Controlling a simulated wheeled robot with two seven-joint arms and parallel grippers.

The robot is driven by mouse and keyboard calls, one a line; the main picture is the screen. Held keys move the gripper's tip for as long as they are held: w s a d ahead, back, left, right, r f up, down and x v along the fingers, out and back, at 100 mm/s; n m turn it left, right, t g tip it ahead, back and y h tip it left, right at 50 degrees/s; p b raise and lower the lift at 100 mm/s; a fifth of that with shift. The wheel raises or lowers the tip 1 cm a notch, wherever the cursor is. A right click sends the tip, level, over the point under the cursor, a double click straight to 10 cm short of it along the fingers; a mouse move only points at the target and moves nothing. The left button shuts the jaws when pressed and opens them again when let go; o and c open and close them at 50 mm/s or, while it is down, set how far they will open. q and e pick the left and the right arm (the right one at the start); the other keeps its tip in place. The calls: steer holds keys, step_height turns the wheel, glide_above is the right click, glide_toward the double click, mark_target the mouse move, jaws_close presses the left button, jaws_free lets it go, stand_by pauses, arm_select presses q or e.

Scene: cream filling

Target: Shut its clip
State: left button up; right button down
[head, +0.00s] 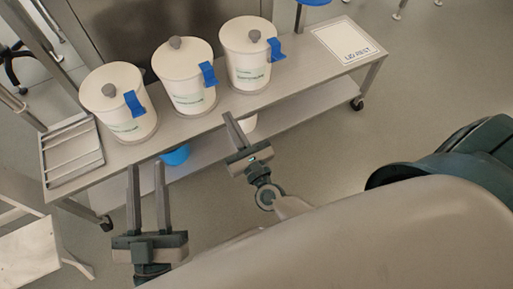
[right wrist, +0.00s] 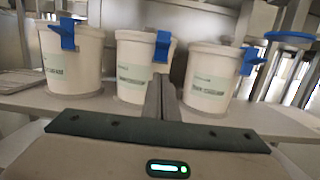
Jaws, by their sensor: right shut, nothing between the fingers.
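Three white tubs with white lids and grey knobs stand in a row on the bench: left tub (head: 122,110), middle tub (head: 190,85) and right tub (head: 246,62). Each has a blue clip on its rim: left clip (head: 134,103), middle clip (head: 208,74) and right clip (head: 276,48). In the right wrist view the right clip (right wrist: 250,61) sticks out from its tub; how far each clip is latched is unclear. My right gripper (head: 231,117) is shut and empty before the bench, below the right tub. My left gripper (head: 147,166) is open and empty, below the left tub.
A wire rack (head: 70,152) lies at the bench's left end. A white "LID REST" sheet (head: 340,38) lies at its right end. A blue container (head: 175,156) sits on the lower shelf. A blue stool top (head: 315,2) is behind. The floor to the right is partly clear.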

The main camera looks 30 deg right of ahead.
steer(key=s+r, duration=0.1)
steer(key=s, duration=1.4)
steer(key=shift+d+r, duration=0.25)
steer(key=shift+r, duration=0.05)
